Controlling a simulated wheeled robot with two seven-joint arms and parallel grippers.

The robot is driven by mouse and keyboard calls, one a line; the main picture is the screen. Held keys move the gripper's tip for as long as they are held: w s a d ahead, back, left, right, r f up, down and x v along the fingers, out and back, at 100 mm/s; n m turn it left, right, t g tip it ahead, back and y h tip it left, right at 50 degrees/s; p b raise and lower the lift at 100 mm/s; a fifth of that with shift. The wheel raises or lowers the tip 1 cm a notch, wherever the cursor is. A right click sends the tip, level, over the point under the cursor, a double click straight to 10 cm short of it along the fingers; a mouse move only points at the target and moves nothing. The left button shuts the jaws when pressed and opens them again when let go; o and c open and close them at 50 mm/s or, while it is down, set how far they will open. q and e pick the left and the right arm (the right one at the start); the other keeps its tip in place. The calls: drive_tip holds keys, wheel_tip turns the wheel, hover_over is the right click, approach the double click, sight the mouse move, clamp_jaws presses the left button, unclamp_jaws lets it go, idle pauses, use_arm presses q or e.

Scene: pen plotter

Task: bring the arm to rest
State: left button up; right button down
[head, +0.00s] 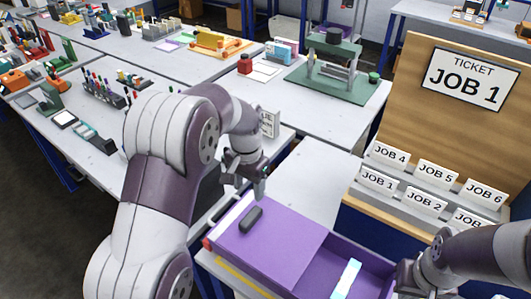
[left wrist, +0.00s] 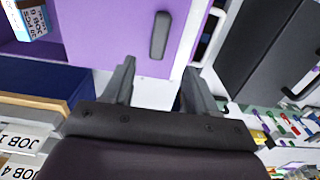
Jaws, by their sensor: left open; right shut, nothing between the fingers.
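My left arm (head: 165,165) reaches in from the left and bends over the tables. Its gripper (head: 255,182) is above the back edge of a purple cabinet (head: 285,245), near a dark handle (head: 251,218). In the left wrist view the two fingers (left wrist: 162,88) stand apart with nothing between them. The handle (left wrist: 160,35) shows just beyond them, apart from the fingers. My right gripper (head: 412,275) is low at the right, beside the purple cabinet's open section, shut and empty; its fingertips are hard to make out.
A white and blue box (head: 348,277) lies in the purple open section. A wooden ticket stand (head: 440,120) with job cards rises at the right. A green press (head: 335,75) and several small tools stand on the tables behind. The tabletop (head: 305,175) behind the cabinet is bare.

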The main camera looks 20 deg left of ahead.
use_arm(q)
drive_tip(key=s+d+n+t, duration=0.1)
drive_tip(key=s+n, duration=0.2)
drive_tip(key=s, duration=1.3)
drive_tip(key=shift+s+d+f, duration=0.3)
drive_tip(key=shift+d+f, duration=0.1)
drive_tip(key=shift+f, duration=0.05)
drive_tip(key=shift+s, duration=0.1)
